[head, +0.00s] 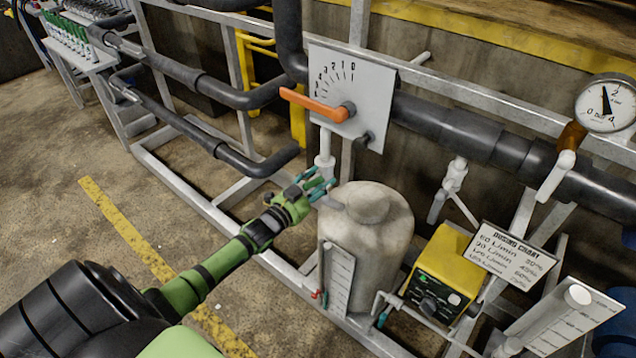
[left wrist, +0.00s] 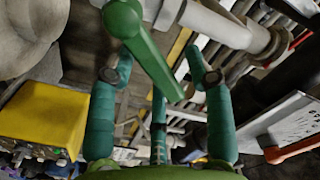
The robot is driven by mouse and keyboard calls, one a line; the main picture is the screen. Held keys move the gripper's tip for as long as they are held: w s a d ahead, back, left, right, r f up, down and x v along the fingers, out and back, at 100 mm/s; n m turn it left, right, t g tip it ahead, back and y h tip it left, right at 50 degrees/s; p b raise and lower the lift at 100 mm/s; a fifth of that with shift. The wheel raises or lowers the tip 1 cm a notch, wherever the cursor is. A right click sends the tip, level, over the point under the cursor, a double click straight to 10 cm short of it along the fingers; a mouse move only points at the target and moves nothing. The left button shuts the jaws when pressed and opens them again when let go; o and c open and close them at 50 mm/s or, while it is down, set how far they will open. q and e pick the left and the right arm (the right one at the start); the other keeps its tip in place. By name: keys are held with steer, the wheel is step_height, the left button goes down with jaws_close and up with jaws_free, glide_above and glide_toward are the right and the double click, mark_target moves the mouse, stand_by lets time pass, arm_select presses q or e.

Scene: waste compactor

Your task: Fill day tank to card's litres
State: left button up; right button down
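The pale grey day tank (head: 368,240) stands upright in the frame, with a white scale (head: 338,280) on its front. I cannot read its level. A white pipe (head: 325,158) comes down beside the tank. My left gripper (head: 318,187) is at its lower end. In the left wrist view a green lever (left wrist: 150,55) lies between the gripper's teal fingers (left wrist: 162,75), which stand apart; I cannot tell if either touches it. A white card (head: 508,254), headed like a dosing chart, lists L/min and percent rows. My right gripper is out of view.
An orange lever (head: 315,104) sits on a numbered plate (head: 370,85) above my gripper. A yellow control box (head: 440,275) stands right of the tank. A round pressure gauge (head: 605,103) is far right. Thick dark pipes (head: 460,125) cross behind.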

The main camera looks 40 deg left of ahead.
arm_select(q)
steer(key=shift+s, duration=0.1)
steer(key=s+a, duration=0.1)
steer(key=s, duration=1)
steer(key=shift+s, duration=0.4)
steer(key=s+d+f+n+g+y, duration=0.1)
steer(key=s+d+f+n+g, duration=0.2)
steer(key=s+f, duration=0.75)
steer(key=s+f+n+g+y, duration=0.1)
steer(key=s+f+n+g, duration=0.3)
steer(key=f, duration=1.4)
steer(key=s+d+f+g, duration=0.3)
steer(key=s+d+f, duration=0.1)
steer(key=s, duration=0.3)
steer(key=s+d+f+g, duration=0.3)
steer(key=s+d+f, duration=0.1)
steer(key=s, duration=0.4)
steer(key=s+d+f+g, duration=0.4)
steer(key=s+f, duration=0.2)
steer(key=s, duration=0.2)
steer(key=shift+s+d+f+h, duration=0.15)
steer(key=shift+d+f+h, duration=0.15)
steer(key=shift+h, duration=0.1)
stand_by(0.8)
